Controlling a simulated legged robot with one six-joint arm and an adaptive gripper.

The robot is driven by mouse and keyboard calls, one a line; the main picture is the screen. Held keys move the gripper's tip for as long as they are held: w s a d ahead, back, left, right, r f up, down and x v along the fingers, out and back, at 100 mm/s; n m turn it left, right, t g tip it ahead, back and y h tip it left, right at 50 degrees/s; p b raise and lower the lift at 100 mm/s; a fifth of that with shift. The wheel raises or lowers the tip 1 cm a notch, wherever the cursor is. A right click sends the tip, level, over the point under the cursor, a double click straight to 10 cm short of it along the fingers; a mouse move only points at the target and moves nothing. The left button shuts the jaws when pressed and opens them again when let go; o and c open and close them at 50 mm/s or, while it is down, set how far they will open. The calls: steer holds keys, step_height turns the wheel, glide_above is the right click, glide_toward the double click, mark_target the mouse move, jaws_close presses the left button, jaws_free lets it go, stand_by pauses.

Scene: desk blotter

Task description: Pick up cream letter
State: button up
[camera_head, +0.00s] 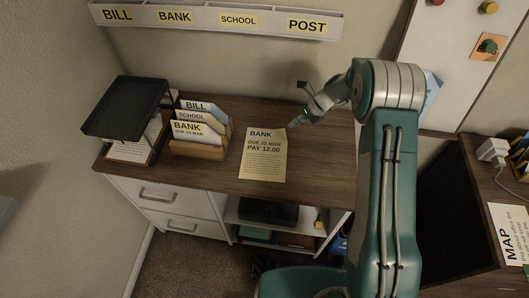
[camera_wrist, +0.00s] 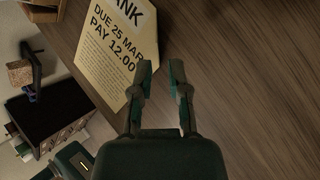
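The cream letter (camera_head: 263,160) lies flat on the wooden desk, printed BANK, DUE 25 MAR, PAY 12.00. In the wrist view the letter (camera_wrist: 110,45) is at the upper left, with its top cut off by the frame. My gripper (camera_head: 301,107) is at the letter's upper right in the head view. In the wrist view my gripper (camera_wrist: 161,68) has its two fingers apart with bare desk between them. The left finger shows close beside the letter's edge. I cannot tell its height above the desk.
A wooden letter holder (camera_head: 201,145) with several envelopes stands left of the letter. A black tray stand (camera_head: 125,107) is farther left. A wall rack (camera_head: 215,20) labelled BILL, BANK, SCHOOL, POST hangs above. The desk (camera_head: 330,155) right of the letter is clear.

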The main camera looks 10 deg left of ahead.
mark_target(279, 134)
steer(key=shift+x, duration=2.55)
steer(key=shift+a+r, duration=0.1)
jaws_close()
steer(key=shift+r, duration=0.15)
steer(key=shift+r, duration=0.3)
step_height(279, 134, up, 2)
steer(key=shift+r, duration=0.1)
steer(key=s+d+r, duration=0.1)
steer(key=s+r, duration=0.9)
steer(key=s, duration=0.4)
steer(key=shift+d, duration=0.2)
